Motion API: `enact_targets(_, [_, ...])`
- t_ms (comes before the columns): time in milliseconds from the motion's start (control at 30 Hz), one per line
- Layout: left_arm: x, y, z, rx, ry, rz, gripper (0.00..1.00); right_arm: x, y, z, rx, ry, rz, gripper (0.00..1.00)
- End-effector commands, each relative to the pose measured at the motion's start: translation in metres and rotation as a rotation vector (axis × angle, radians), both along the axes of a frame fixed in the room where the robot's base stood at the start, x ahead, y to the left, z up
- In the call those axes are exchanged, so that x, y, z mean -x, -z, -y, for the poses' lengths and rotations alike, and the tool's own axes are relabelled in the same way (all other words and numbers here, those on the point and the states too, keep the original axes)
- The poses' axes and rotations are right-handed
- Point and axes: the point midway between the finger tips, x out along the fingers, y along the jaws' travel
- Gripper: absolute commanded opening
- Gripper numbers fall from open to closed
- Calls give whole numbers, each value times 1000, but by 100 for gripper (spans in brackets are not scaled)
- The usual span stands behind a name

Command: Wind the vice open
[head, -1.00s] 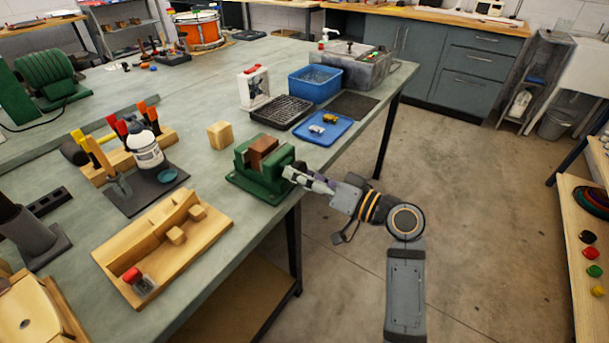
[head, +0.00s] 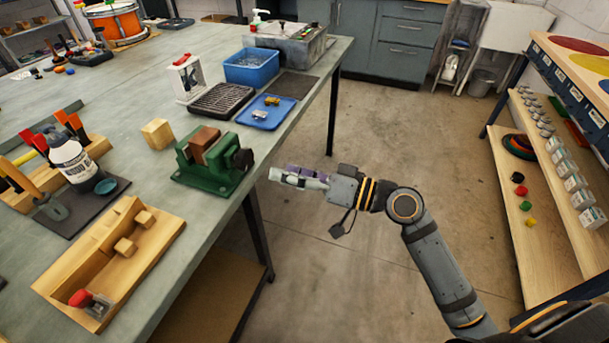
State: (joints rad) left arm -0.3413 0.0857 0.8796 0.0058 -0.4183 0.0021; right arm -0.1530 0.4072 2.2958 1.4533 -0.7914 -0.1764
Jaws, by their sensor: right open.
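The green vice (head: 222,177) stands at the right edge of the bench. A brown block (head: 202,143) sits between its jaws. A dark round part (head: 244,160) shows on the vice's right end, facing the bench edge. My right gripper (head: 272,174) is open and empty, just right of the vice over the floor. It points left toward the dark part, with a visible gap between them. My left gripper is not in view.
A wooden tray with blocks (head: 150,255) lies in front of the vice, and a loose wooden block (head: 157,133) behind it. A black rack (head: 221,101), blue tray (head: 282,113) and blue bin (head: 252,78) stand farther back. Shelves (head: 530,200) stand at right; open floor lies between.

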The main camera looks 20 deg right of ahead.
Motion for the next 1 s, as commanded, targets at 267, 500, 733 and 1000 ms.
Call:
enact_targets(267, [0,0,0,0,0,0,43,16,1,19,4,-8,7,70])
enact_targets(500, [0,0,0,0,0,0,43,19,0,26,0,-3,0,70])
enact_targets(733, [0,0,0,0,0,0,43,20,0,26,-1,-1,0,70])
enact_targets(1000, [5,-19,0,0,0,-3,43,-23,35,72,66,163,-50,70])
